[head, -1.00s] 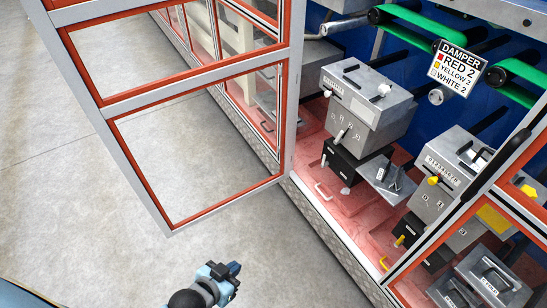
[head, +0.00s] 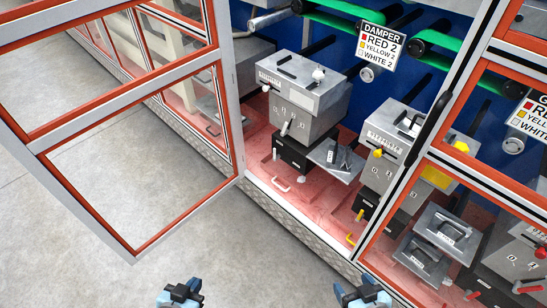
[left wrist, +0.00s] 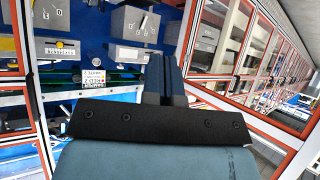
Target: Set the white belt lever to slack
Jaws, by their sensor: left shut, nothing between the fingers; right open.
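The grey machine box (head: 325,110) with white controls stands inside the open bay in the head view. A small white knob (head: 265,88) is at its left side, a white knob (head: 318,73) sits on top, and a pale lever (head: 286,128) is on its numbered front. Which one is the belt lever I cannot tell. My left gripper (head: 180,293) is shut and empty at the bottom of the head view, outside the bay and well away from the box. Its fingers show in the left wrist view (left wrist: 165,75). My right gripper (head: 362,295) is open at the bottom, also outside.
An open framed door (head: 140,165) stands left of the bay. A damper sign (head: 380,45) hangs by the green belts (head: 350,25). A box with yellow controls (head: 390,165) is to the right, partly behind another framed door (head: 455,180). Grey floor is clear in front.

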